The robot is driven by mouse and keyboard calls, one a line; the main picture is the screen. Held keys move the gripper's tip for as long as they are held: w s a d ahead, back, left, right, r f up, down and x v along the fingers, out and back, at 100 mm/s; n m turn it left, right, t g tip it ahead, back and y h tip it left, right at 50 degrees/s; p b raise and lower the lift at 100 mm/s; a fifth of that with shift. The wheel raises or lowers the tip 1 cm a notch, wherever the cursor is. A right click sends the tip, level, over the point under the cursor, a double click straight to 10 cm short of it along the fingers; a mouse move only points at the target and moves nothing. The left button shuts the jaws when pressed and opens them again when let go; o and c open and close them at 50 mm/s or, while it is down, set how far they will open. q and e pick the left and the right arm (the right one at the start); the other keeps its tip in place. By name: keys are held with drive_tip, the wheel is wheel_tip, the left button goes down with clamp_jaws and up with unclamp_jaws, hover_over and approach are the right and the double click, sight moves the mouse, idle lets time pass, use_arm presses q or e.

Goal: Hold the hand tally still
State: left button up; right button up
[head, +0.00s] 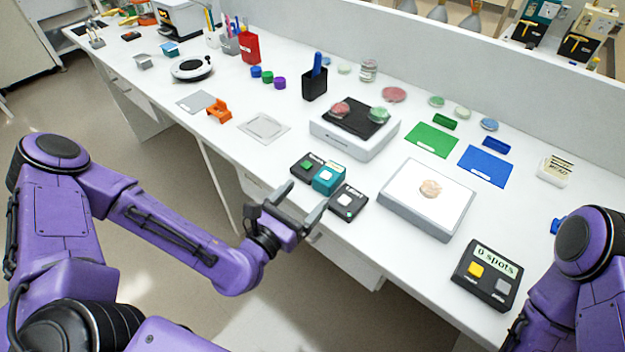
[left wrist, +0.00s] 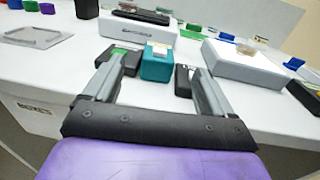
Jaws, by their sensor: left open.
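A teal block with a pale top, which I take to be the hand tally (head: 328,178), sits on the bench between two black button boxes. In the left wrist view the teal block (left wrist: 156,66) lies ahead, between the lines of my two fingers. My left gripper (head: 307,193) is open and empty at the bench's front edge, just in front of the teal block and apart from it. My right arm shows at the lower right, but its gripper is out of view.
Black button boxes (head: 307,168) and (head: 348,202) stand close on either side of the teal block. A grey-white lightbox (head: 402,222) lies to the right, with a "0 spots" display box (head: 487,274) beyond it. A grey scale (head: 340,142) stands behind.

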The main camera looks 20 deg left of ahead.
sight(323, 177)
use_arm(q)
drive_tip(key=x, duration=0.3)
drive_tip(key=shift+w+f, duration=0.25)
drive_tip(key=shift+w, duration=0.1)
drive_tip(key=p+x, duration=0.2)
drive_tip(key=x, duration=0.4)
drive_tip(key=shift+w+d+r+p, duration=0.1)
drive_tip(key=shift+w+d+p, duration=0.05)
drive_tip(key=shift+w+p, duration=0.2)
drive_tip(key=shift+w+d, duration=0.1)
drive_tip(key=shift+w, duration=0.1)
drive_tip(key=shift+s, duration=0.15)
drive_tip(key=shift+c, duration=0.6)
drive_tip(key=c, duration=1)
